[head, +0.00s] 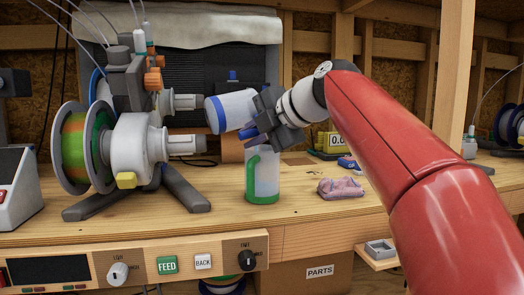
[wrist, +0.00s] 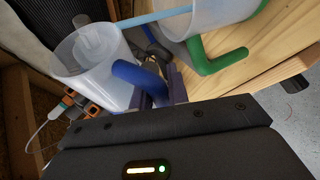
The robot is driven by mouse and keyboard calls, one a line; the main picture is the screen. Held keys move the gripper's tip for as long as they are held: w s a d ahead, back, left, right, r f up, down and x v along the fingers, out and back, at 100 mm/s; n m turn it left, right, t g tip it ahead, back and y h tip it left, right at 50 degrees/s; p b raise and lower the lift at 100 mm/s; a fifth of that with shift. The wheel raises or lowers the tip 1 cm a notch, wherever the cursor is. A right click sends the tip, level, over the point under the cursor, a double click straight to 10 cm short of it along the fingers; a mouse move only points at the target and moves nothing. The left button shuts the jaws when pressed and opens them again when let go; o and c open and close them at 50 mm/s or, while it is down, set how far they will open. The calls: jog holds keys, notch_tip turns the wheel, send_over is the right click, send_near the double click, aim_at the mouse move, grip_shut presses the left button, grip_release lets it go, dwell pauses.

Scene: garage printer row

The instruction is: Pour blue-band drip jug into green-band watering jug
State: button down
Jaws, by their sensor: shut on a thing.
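The blue-band drip jug (head: 232,111) is whitish and translucent, tipped far onto its side above the bench. My gripper (head: 256,130) is shut on its blue handle (wrist: 133,74). The jug's body (wrist: 92,62) fills the left of the wrist view. The green-band watering jug (head: 264,172) stands upright on the bench below, with its green handle to the left; it also shows in the wrist view (wrist: 227,14). A pale blue stream (wrist: 158,17) runs from the tipped jug toward the watering jug. In the head view my gripper hides the tipped jug's mouth.
A spool machine (head: 130,150) stands close on the left, its nozzle-like parts near the tipped jug. A pink cloth (head: 340,188) and a yellow display (head: 338,141) are to the right. The front bench edge carries a control panel (head: 140,268).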

jog(key=shift+f, duration=0.15)
jog(key=shift+r+m+y+b, duration=0.35)
jog(key=shift+m+y+b, duration=0.05)
jog(key=shift+m+y, duration=0.2)
dwell(1.4)
jog(key=shift+f+m+y+b, duration=0.3)
jog(key=shift+b, duration=0.3)
dwell(0.3)
